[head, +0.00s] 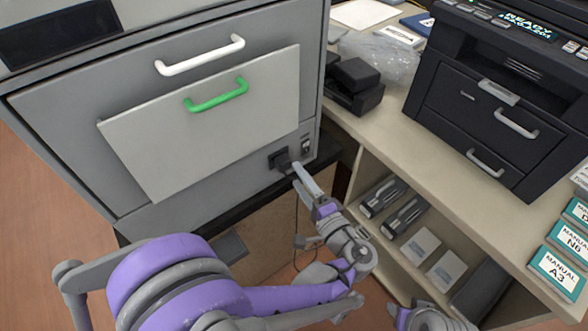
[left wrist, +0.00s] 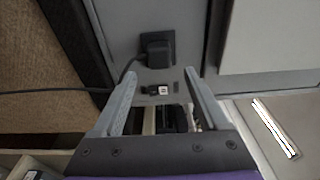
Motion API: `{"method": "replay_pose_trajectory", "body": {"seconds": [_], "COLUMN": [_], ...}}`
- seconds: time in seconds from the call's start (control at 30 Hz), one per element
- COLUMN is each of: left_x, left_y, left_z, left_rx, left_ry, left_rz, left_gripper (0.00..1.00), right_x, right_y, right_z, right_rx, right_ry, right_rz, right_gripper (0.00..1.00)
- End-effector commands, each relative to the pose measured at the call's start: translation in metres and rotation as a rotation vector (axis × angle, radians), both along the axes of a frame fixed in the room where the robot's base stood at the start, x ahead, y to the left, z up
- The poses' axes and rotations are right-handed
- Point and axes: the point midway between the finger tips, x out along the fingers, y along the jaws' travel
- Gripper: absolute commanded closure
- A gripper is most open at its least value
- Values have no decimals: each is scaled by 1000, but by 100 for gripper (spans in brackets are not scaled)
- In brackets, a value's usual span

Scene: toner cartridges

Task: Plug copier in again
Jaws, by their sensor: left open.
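The large grey copier (head: 215,190) stands at left in the head view. A black plug (head: 283,163) sits at the dark square socket low on its front; it also shows in the left wrist view (left wrist: 154,52), apparently seated in the socket. Its black cable (left wrist: 60,91) runs off left there and hangs down in the head view. A small switch (head: 306,146) is beside the socket; it also shows in the left wrist view (left wrist: 156,90). My left gripper (head: 298,169) is open and empty, its fingertips (left wrist: 161,72) close to the plug but not around it.
A panel with a green handle (head: 216,95) juts from the copier front. A beige bench (head: 400,140) stands at right, with boxes and cartridges on its lower shelf. A black printer (head: 500,90) and teal manuals (head: 560,272) sit on top.

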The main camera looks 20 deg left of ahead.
Motion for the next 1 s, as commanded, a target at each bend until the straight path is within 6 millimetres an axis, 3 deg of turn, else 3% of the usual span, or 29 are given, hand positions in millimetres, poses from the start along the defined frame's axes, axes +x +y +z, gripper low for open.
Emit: {"method": "replay_pose_trajectory", "body": {"seconds": [0.1, 0.33, 1.0], "left_x": [-18, -43, -49], "left_y": [-20, -43, -48], "left_z": [1, 1, 0], "left_rx": [0, 1, 1], "left_ry": [0, -1, 0], "left_rz": [-5, -3, 0], "left_gripper": [24, 24, 24], "right_x": [0, -1, -1], "right_y": [0, 0, 0], "right_z": [4, 7, 8], "right_rx": [0, 0, 0], "right_ry": [-1, -2, -3], "right_rz": [0, 0, 0], "right_gripper": [50, 50, 50]}}
